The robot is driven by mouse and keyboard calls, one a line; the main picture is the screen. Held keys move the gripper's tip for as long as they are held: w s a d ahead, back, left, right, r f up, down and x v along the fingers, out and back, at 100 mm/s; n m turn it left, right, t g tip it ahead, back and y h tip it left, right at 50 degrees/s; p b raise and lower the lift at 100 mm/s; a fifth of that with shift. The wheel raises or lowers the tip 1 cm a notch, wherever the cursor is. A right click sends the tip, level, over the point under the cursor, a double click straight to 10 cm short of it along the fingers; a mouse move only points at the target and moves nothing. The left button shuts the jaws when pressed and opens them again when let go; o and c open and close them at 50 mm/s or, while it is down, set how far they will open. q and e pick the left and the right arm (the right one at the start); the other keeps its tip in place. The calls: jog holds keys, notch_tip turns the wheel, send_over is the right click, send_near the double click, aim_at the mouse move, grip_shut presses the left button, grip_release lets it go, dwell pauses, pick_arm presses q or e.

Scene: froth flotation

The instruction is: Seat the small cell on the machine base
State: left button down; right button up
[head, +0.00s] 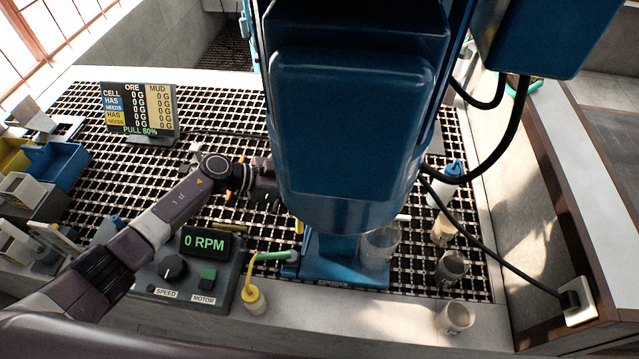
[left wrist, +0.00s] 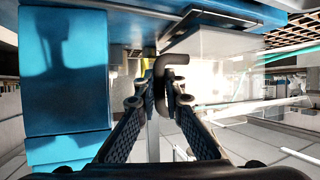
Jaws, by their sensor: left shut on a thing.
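The blue flotation machine stands in the middle of the head view, its large housing (head: 345,130) over a blue machine base (head: 345,272). My left gripper is behind the housing's left side there, its fingertips hidden. In the left wrist view my left gripper (left wrist: 163,90) is shut on a dark hooked handle (left wrist: 172,62). A clear, see-through body (left wrist: 205,48) beside the handle appears to be the small cell. A blue machine part (left wrist: 65,75) stands left of the fingers. Whether the cell touches the base cannot be told. My right gripper is not in view.
A clear vessel (head: 380,243) stands right of the machine column. Bottles and cups line the right side, with a black cable (head: 490,260).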

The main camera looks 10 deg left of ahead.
pick_arm(q)
jog(key=shift+r, duration=0.1)
jog(key=shift+f, duration=0.6)
dwell(0.3)
jog(key=c, duration=2)
grip_release()
jog(key=shift+o, duration=0.2)
jog(key=shift+a+f, duration=0.1)
jog(key=v, duration=1.2)
